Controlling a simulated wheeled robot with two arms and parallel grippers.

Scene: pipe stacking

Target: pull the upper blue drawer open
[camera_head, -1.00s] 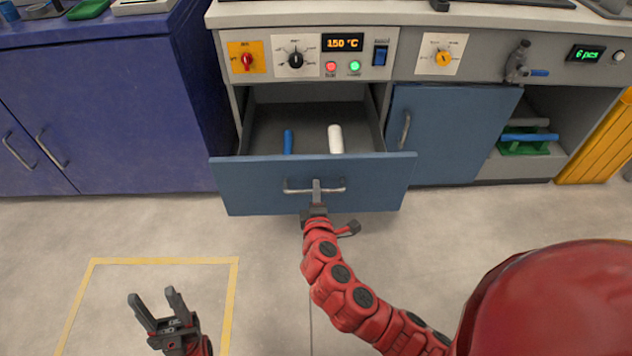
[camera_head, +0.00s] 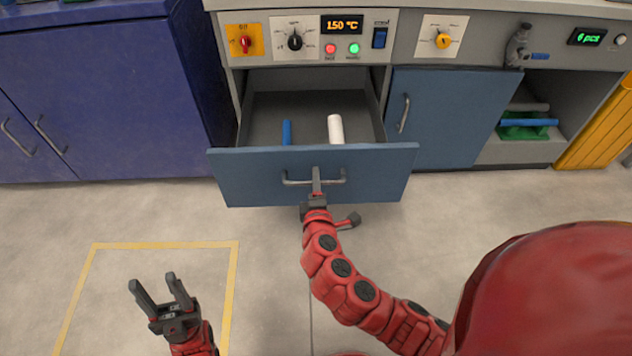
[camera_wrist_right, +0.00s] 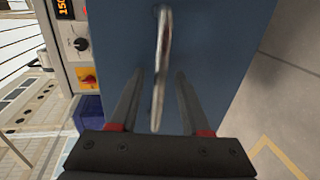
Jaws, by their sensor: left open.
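The blue drawer (camera_head: 250,180) under the control panel stands pulled out. Its inside shows a blue pipe (camera_head: 286,132) and a white pipe (camera_head: 335,129). A grey bar handle (camera_head: 333,181) is on its front; it also shows in the right wrist view (camera_wrist_right: 162,60). My right gripper (camera_head: 316,185) is at the middle of this handle. In the right wrist view its fingers (camera_wrist_right: 159,85) are apart, one on each side of the bar, with visible gaps. My left gripper (camera_head: 159,290) is open and empty, low on the left above the floor.
A purple cabinet (camera_head: 100,100) stands at left. A closed blue door (camera_head: 450,125) with a handle is right of the drawer. Yellow tape (camera_head: 165,245) marks the clear floor.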

